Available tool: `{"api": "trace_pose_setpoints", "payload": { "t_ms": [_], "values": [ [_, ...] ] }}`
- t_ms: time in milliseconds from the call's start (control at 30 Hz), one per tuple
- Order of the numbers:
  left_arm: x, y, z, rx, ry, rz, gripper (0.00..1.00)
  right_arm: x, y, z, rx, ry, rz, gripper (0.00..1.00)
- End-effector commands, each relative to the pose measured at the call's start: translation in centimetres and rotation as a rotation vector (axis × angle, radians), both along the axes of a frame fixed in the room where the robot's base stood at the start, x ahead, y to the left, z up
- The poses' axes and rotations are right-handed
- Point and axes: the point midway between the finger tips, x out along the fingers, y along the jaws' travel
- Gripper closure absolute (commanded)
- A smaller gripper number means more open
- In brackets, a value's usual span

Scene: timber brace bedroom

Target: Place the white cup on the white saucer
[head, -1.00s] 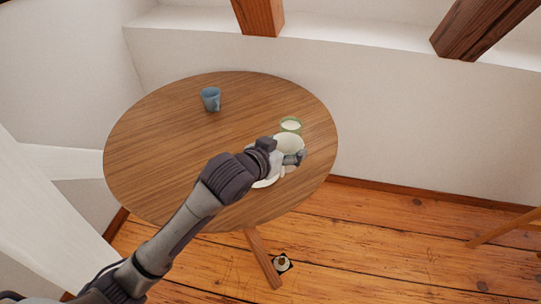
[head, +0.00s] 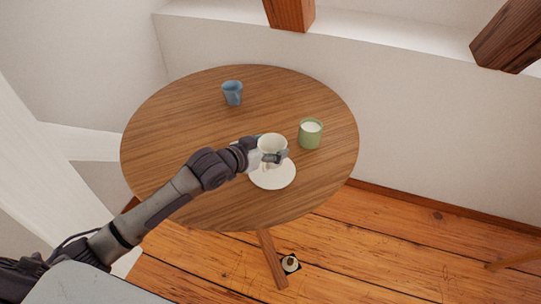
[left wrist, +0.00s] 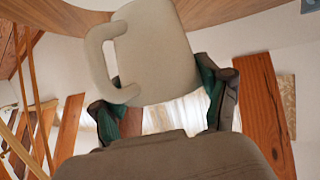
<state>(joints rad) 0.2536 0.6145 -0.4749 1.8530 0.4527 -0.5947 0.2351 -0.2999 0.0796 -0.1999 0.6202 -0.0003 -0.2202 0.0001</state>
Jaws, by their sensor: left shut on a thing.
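The white cup (head: 271,146) is held by my left gripper (head: 272,155) over the back part of the white saucer (head: 273,177). In the head view the cup looks upright with its open top facing up. I cannot tell whether its base touches the saucer. In the left wrist view the cup (left wrist: 158,50) stands between the two fingers, its handle to the left. My left gripper (left wrist: 162,98) is shut on the cup. The saucer lies flat on the round wooden table, partly hidden by the cup and gripper. My right gripper is not in view.
A green cup with white contents (head: 310,134) stands close to the right of the white cup. A blue mug (head: 233,93) stands at the back of the round table (head: 180,120). The table's left and middle areas are clear. A wall is behind.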

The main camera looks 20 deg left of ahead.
Motion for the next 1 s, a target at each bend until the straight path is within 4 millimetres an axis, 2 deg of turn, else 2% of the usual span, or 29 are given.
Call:
{"api": "trace_pose_setpoints", "payload": {
  "t_ms": [100,200,633,667,700,800,1000],
  "values": [
    [-0.1,-0.1,-2.1,0.0,0.004,-0.001,0.66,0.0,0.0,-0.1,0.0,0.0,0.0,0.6],
    [-0.1,-0.1,-3.2,0.0,0.002,-0.001,0.66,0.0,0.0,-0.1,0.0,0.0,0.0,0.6],
    [-0.1,-0.1,-3.9,0.001,0.001,-0.001,0.66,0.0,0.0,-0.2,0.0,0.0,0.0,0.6],
    [-0.1,-0.1,-3.9,0.001,0.002,-0.001,0.2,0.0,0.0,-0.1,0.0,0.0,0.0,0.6],
    [-0.1,-0.1,-3.9,0.001,0.002,-0.001,0.13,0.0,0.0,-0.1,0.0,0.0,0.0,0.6],
    [-0.1,-0.1,-3.9,0.001,0.002,-0.001,0.0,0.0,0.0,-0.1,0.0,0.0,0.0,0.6],
    [-0.1,-0.1,-3.9,0.001,0.002,-0.001,0.0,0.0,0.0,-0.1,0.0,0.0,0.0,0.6]
  ]
}}
